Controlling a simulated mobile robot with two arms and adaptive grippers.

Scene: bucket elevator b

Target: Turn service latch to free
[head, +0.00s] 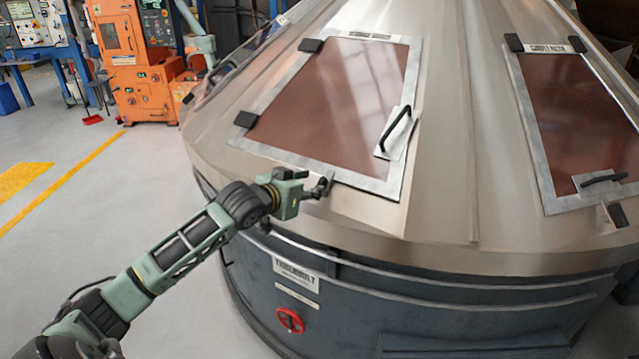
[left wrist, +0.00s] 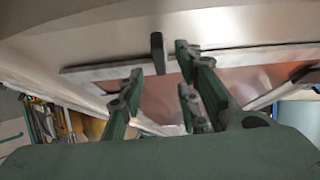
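A reddish-brown hatch panel (head: 335,100) in a light metal frame with a black handle (head: 397,130) lies on the sloped metal cover. My left gripper (head: 320,188) is at the lower edge of this hatch. In the left wrist view its fingers (left wrist: 160,88) are apart with nothing held between them. A small dark upright lever (left wrist: 157,53), which looks like the latch, stands at the hatch frame just beyond and between the fingertips. No contact is visible. In the head view the gripper hides most of this latch. My right gripper is not in view.
A second hatch (head: 580,110) has a similar dark latch (head: 616,215) at its lower edge. A red rotary knob (head: 290,320) sits on the dark drum below. An orange machine (head: 135,65) stands at the back left.

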